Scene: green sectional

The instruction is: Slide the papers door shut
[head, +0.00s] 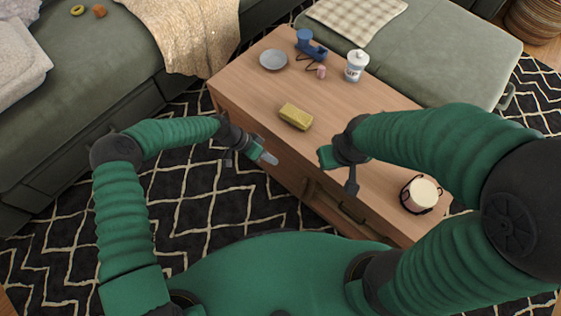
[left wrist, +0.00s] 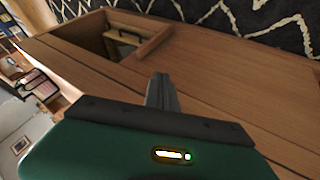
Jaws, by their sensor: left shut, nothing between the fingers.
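The low wooden table (head: 238,84) has a front with a dark open compartment (head: 322,200). The compartment also shows in the left wrist view (left wrist: 94,40), with a wooden piece with a dark handle (left wrist: 125,38) inside. A plain wooden front panel (left wrist: 225,75) lies beside the opening; I cannot tell which panel is the papers door, and no papers show. My left gripper (head: 268,158) is shut and empty at the table front, left of the opening. Its fingers (left wrist: 162,95) lie close over the wood; contact is unclear. My right gripper (head: 342,165) is over the tabletop; its fingers are unclear.
On the tabletop are a yellow block (head: 296,117), a grey-blue plate (head: 273,60), a blue object (head: 310,45), a white jar (head: 356,66) and a cream mug-like container (head: 421,195). The green sofa (head: 95,75) borders the left. Patterned rug (head: 60,240) covers the floor.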

